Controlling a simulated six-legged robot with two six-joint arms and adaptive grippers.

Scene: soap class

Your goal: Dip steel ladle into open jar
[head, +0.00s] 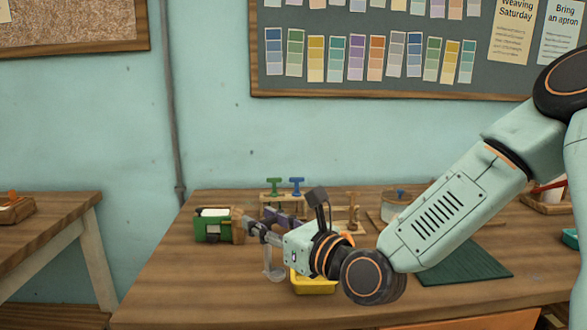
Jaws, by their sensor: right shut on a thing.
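My right gripper (257,231) reaches in from the right and is shut above the table. A grey, curved piece (274,268) hangs just below its fingers and looks like the steel ladle. The fingers and wrist hide much of its handle. A clear, pale jar (397,209) stands farther back, right of the gripper and apart from it, partly behind my arm. I cannot tell from here whether its top is open. My left gripper is not in view.
A green box (207,229) stands left of the gripper. A yellow tray (314,287) lies below my wrist. A rack with green and blue handles (285,187) stands behind. A dark green mat (465,265) lies at right. The table's front left is clear.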

